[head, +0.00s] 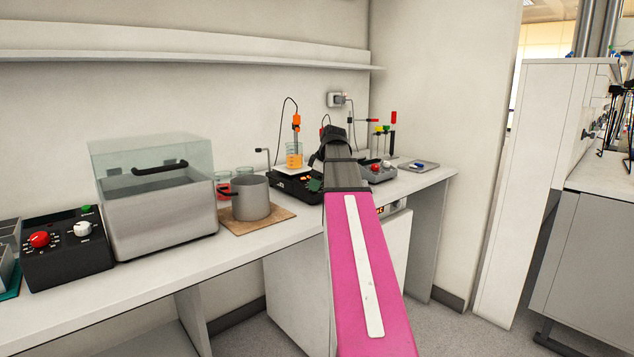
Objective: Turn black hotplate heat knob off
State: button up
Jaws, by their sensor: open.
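The black hotplate (290,187) stands on the counter near the back, left of my arm. It has a pale top plate bearing a beaker of orange liquid (294,158). My gripper (331,145) is the dark end of my arm, in front of and above the hotplate's right side in the picture. It is open, and its fingers are hard to make out. No contact with the hotplate is visible.
A steel pot (251,198) stands on a wooden board (262,226). Left are a lidded steel bath (160,215) and a black box (68,250) with red and white knobs. Right of my arm are a grey device (379,173) and a tray (418,166). A shelf (180,45) runs above.

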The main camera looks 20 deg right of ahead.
jog(key=v, duration=1)
jog(key=shift+s+r, duration=0.2)
jog(key=shift+r, duration=0.15)
jog(key=shift+d, duration=0.1)
